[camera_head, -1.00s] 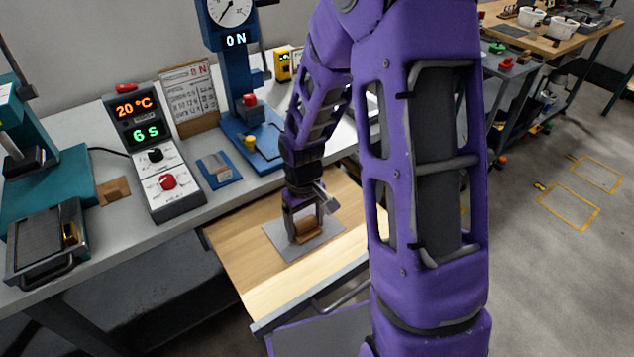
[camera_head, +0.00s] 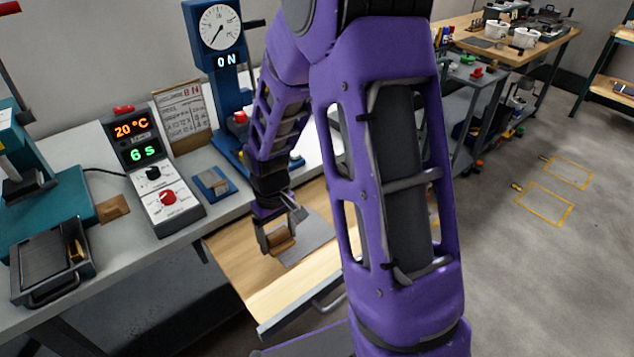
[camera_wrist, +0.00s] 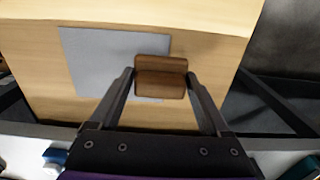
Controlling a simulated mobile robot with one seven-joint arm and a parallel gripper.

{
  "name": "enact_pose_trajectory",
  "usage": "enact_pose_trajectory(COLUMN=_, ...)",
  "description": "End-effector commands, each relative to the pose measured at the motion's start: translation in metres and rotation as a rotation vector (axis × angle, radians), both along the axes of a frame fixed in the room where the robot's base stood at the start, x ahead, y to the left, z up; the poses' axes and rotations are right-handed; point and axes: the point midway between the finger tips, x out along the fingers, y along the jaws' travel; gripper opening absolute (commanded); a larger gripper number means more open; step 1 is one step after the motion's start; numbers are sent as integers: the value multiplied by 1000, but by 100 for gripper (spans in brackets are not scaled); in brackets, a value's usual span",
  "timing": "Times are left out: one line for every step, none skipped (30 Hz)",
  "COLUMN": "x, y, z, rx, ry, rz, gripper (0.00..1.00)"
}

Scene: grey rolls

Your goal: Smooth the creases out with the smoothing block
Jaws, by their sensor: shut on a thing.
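The smoothing block is a brown wooden block (camera_head: 281,243), also in the wrist view (camera_wrist: 160,78). My gripper (camera_head: 277,236) is shut on it, with one finger on each side. A flat grey sheet (camera_head: 312,236) lies on a pale wooden board (camera_head: 285,288). In the wrist view the sheet (camera_wrist: 95,62) is left of the block, which overlaps its right edge and sits partly over bare wood. I cannot tell whether the block touches the sheet. No creases can be made out at this size.
Left of the board is a grey bench with a control box (camera_head: 150,170) reading 20 °C and 6 s, a blue pad (camera_head: 214,183), a blue press (camera_head: 222,75) with a dial and a teal machine (camera_head: 40,170). Open floor lies to the right.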

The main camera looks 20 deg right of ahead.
Motion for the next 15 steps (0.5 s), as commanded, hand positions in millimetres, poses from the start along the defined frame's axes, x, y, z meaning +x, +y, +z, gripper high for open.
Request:
enact_pose_trajectory(x=2, y=1, z=9, rx=0, ry=-1, rz=1, gripper=28)
enact_pose_trajectory(x=2, y=1, z=11, rx=1, ry=-2, rz=1, gripper=28)
enact_pose_trajectory(x=3, y=1, z=15, rx=1, ry=-2, rz=1, gripper=28)
enact_pose_trajectory(x=3, y=2, z=18, rx=0, ry=-2, rz=1, gripper=28)
enact_pose_trajectory(x=4, y=2, z=21, rx=0, ry=-3, rz=1, gripper=28)
enact_pose_trajectory(x=5, y=2, z=24, rx=0, ry=-3, rz=1, gripper=28)
enact_pose_trajectory(x=5, y=3, z=27, rx=0, ry=-3, rz=1, gripper=28)
enact_pose_trajectory(x=6, y=3, z=30, rx=0, ry=-3, rz=1, gripper=28)
enact_pose_trajectory(x=6, y=3, z=33, rx=0, ry=-3, rz=1, gripper=28)
enact_pose_trajectory(x=7, y=4, z=36, rx=0, ry=-3, rz=1, gripper=28)
enact_pose_trajectory(x=7, y=4, z=39, rx=0, ry=-3, rz=1, gripper=28)
enact_pose_trajectory(x=7, y=4, z=42, rx=0, ry=-2, rz=1, gripper=28)
enact_pose_trajectory(x=8, y=5, z=44, rx=1, ry=-2, rz=0, gripper=28)
enact_pose_trajectory(x=8, y=5, z=46, rx=1, ry=-2, rz=0, gripper=28)
enact_pose_trajectory(x=8, y=5, z=48, rx=1, ry=-2, rz=0, gripper=28)
